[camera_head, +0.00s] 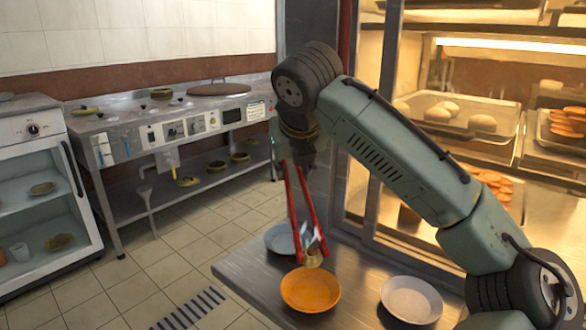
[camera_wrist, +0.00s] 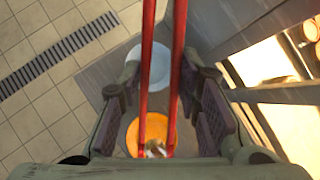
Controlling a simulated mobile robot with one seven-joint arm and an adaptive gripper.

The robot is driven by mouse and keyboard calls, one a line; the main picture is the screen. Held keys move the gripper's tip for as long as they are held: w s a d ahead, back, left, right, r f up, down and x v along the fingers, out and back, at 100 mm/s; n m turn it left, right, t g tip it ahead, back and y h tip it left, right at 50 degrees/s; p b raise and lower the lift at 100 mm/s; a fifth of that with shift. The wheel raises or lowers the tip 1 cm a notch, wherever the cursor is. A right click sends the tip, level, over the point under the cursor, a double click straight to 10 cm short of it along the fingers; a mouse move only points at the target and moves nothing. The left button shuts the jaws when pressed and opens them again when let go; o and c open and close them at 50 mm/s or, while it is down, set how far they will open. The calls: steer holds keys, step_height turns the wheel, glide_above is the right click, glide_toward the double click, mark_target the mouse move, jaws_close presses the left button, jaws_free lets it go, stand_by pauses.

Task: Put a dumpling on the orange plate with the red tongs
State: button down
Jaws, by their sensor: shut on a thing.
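My gripper (camera_head: 302,160) is shut on the red tongs (camera_head: 307,205), which hang down with their tips low over the counter. In the wrist view the two red arms of the tongs (camera_wrist: 147,75) run between my gripper's fingers (camera_wrist: 163,90). A small pale dumpling (camera_head: 314,259) is at the tong tips, just above the far rim of the orange plate (camera_head: 308,294). In the wrist view the dumpling (camera_wrist: 154,151) appears over the orange plate (camera_wrist: 131,137), partly hidden. I cannot tell whether it touches the plate.
A light blue plate (camera_head: 279,239) stands behind the orange plate, and a white plate (camera_head: 412,299) stands to its right. The metal counter (camera_head: 245,272) ends at the left above the tiled floor. A lit glass cabinet with trays of buns (camera_head: 482,123) stands at the right.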

step_height(320, 180, down, 6)
steer(key=b, duration=0.6)
steer(key=c, duration=1.6)
jaws_free()
steer(key=shift+o, duration=0.2)
step_height(320, 180, up, 10)
steer(key=p, duration=1.2)
steer(key=shift+o, duration=0.2)
